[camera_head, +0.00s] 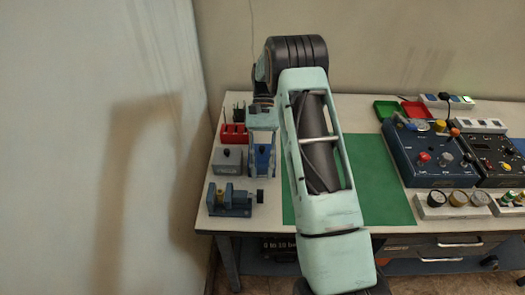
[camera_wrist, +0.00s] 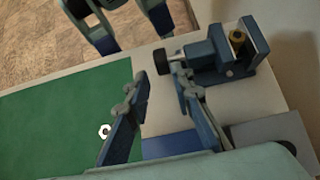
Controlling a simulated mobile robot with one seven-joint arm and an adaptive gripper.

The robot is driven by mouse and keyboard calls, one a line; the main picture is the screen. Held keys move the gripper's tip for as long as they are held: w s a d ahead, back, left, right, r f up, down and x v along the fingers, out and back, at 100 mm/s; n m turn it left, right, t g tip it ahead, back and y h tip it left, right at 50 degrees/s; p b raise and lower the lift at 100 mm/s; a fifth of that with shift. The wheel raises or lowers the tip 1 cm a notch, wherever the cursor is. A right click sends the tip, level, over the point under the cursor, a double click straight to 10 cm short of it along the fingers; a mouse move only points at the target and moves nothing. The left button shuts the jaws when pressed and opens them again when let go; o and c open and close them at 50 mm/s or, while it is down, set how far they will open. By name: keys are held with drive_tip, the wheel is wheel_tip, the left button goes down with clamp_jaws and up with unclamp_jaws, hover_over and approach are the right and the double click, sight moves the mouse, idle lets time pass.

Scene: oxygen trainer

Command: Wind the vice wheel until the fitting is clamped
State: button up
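The blue vice (camera_head: 232,203) stands near the table's left front corner, and shows at the upper right in the wrist view (camera_wrist: 205,62). Its dark wheel (camera_head: 260,196) is on the right end; in the wrist view the wheel (camera_wrist: 162,62) appears between my fingertips. A brass fitting (camera_wrist: 238,37) stands upright between the jaws. I cannot tell whether both jaws touch it. My gripper (camera_wrist: 157,72) is open, its fingers spread. My arm hides part of the table in the head view.
A grey box (camera_head: 228,160) and a red rack (camera_head: 234,133) stand behind the vice. A green mat (camera_head: 375,180) lies to the right, with a small white hex ring (camera_wrist: 104,131) on it.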

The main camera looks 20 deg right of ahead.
drive_tip(key=shift+v, duration=2.95)
